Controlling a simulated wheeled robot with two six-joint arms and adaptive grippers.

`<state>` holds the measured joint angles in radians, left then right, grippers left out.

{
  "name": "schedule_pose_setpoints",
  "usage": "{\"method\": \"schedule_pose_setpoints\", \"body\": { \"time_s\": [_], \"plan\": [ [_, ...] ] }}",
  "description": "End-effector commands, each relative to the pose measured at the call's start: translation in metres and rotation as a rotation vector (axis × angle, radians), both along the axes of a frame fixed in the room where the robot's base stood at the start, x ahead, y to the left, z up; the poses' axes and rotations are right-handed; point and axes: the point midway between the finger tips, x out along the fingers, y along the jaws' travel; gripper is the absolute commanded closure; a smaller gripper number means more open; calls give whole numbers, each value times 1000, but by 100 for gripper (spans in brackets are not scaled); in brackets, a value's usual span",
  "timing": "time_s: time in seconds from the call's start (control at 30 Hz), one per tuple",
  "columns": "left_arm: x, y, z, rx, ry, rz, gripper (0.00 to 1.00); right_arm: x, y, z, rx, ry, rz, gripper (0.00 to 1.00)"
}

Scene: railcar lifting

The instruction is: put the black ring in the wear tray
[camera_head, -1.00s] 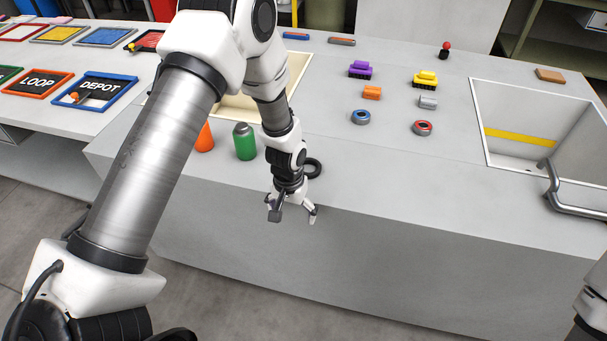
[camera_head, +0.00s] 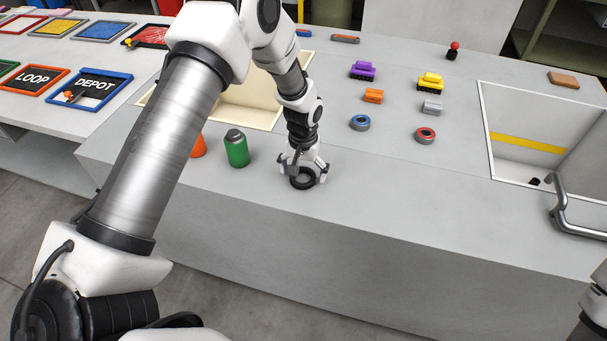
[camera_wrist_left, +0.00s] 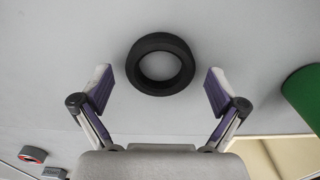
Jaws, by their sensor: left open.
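The black ring (camera_head: 302,187) lies flat on the grey worktop near its front edge. It also shows whole in the left wrist view (camera_wrist_left: 160,41). My left gripper (camera_head: 304,174) points down over the ring, its jaws wide open. In the left wrist view its two fingers (camera_wrist_left: 158,80) stand apart on either side of the ring, with a gap to each side. Whether the fingertips reach the worktop I cannot tell. Several framed trays stand on the left bench, among them the orange LOOP tray (camera_head: 66,69) and blue DEPOT tray (camera_head: 127,79); I see no label reading wear. My right gripper is out of view.
A green bottle (camera_head: 237,150) and an orange one (camera_head: 198,147) stand left of the gripper. A cream recess (camera_head: 262,118) lies behind my left arm. A blue ring (camera_head: 360,123), a red ring (camera_head: 426,136) and small toy blocks are further back. A white basin (camera_head: 515,172) is at right.

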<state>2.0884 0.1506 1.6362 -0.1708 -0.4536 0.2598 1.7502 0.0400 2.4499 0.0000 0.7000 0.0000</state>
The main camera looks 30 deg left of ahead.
Motion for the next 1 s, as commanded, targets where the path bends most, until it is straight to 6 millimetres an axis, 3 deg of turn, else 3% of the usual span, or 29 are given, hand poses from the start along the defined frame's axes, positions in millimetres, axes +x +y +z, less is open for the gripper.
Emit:
{"method": "schedule_pose_setpoints", "body": {
  "time_s": [0.2, 0.23, 0.4, 0.47, 0.5, 0.77, 1.0],
  "plan": [
    [0, 0, -3, 0, -1, 0, 4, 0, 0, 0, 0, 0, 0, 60],
    [0, 0, -3, 0, -1, -1, 11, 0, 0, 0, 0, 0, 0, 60],
    [0, 0, -3, 0, -1, -1, 67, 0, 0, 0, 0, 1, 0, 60],
    [0, 0, -3, 0, 0, -1, 67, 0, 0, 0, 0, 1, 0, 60],
    [0, 0, -3, 0, 0, 0, 73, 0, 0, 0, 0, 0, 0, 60],
    [0, 0, -3, 0, 1, -1, 73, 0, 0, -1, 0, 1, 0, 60],
    [0, 0, 15, -1, -1, -1, 73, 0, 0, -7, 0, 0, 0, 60]
  ]
}}
